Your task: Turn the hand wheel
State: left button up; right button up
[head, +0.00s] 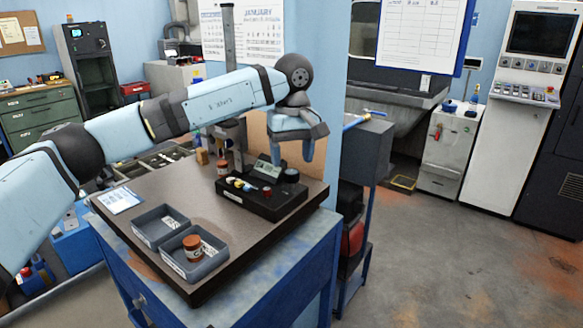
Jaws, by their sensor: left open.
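My left gripper (297,152) hangs over the far right part of the bench, pointing down with its jaws open and nothing seen between them. Below it is a black control box (262,204) with a small tilted display, yellow, blue and red controls, and a dark round knob (291,175) at its right end. The gripper appears above this knob, apart from it. I cannot make out a clear hand wheel; whether the dark knob is it, I cannot tell. My right gripper is not in view.
The brown bench top (200,216) also carries two grey trays, the nearer tray (176,262) holding a brown jar (192,248). Another jar (222,167) stands behind the control box. A white card (120,200) lies at left. The front right of the top is clear.

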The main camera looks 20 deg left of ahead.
aim_at(293, 171)
pick_arm(q)
notch_tip(293, 171, up, 10)
dwell(0.3)
jog(key=shift+d, duration=0.1)
